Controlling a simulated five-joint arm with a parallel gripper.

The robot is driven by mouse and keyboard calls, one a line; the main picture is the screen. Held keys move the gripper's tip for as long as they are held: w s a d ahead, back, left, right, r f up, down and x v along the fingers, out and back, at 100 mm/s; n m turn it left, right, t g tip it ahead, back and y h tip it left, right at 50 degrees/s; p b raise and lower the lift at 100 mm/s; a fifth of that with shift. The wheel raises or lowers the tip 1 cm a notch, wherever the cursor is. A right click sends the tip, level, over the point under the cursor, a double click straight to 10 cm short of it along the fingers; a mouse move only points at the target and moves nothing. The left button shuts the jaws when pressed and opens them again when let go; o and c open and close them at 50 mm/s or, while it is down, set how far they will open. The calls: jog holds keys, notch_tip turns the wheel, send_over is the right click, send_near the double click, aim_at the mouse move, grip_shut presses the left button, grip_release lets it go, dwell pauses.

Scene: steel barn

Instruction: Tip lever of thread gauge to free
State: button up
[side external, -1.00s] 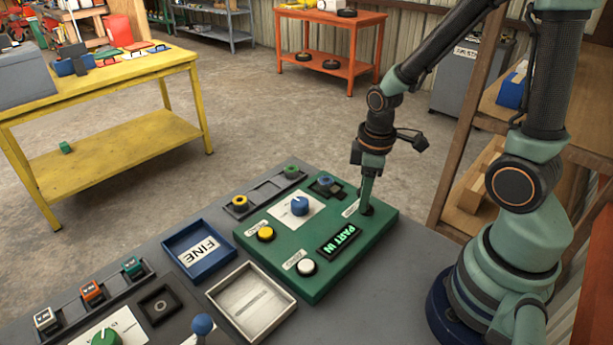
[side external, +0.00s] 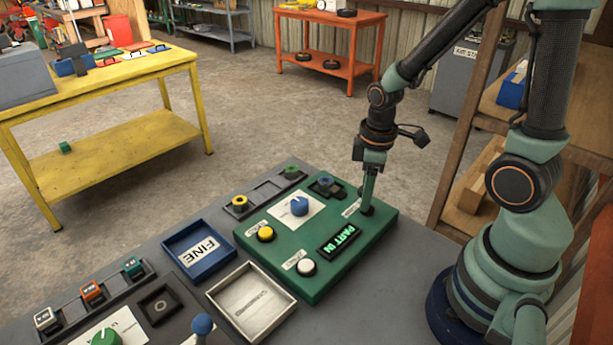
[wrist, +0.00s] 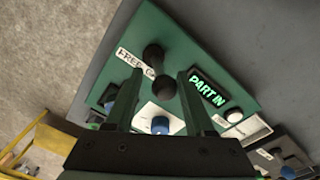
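The thread gauge is a green box (side external: 285,243) on the grey bench, with a lit display (side external: 340,241) reading "PART IN". Its black lever (wrist: 153,52) stands by a label (wrist: 137,62) of which "FREE" can be read. The lever's round knob (wrist: 163,88) shows between my fingers in the wrist view. My gripper (side external: 367,208) is down at the lever's corner of the box. In the wrist view my gripper (wrist: 160,74) has its fingers apart on either side of the lever, with gaps visible. In the side view the fingers mostly hide the lever.
The box carries a blue dial (side external: 299,206), a yellow button (side external: 265,234), a white button (side external: 307,267) and a blue-ringed part (side external: 325,183). Left of it are a blue FINE tray (side external: 183,262) and a pale tray (side external: 282,305). A yellow table (side external: 100,85) stands farther off.

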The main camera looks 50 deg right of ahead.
jog(key=shift+o, duration=0.3)
notch_tip(320, 180, up, 12)
jog(key=shift+s, duration=0.35)
jog(key=shift+a+r, duration=0.1)
jog(key=shift+a, duration=0.05)
dwell(0.3)
jog(key=a+r+m+t, duration=0.5)
jog(key=m, duration=0.1)
jog(key=d+f+n+g, duration=0.1)
jog(key=f+n, duration=0.1)
jog(key=f, duration=0.3)
jog(key=d+f+n+g, duration=0.2)
jog(key=f, duration=0.4)
jog(key=d+f+n+g, duration=0.1)
jog(key=f+n, duration=0.1)
jog(key=f, duration=0.4)
jog(key=shift+w+d+f+g, duration=0.15)
jog(key=shift+w+f+g, duration=0.1)
jog(key=shift+w+g, duration=0.15)
grip_shut()
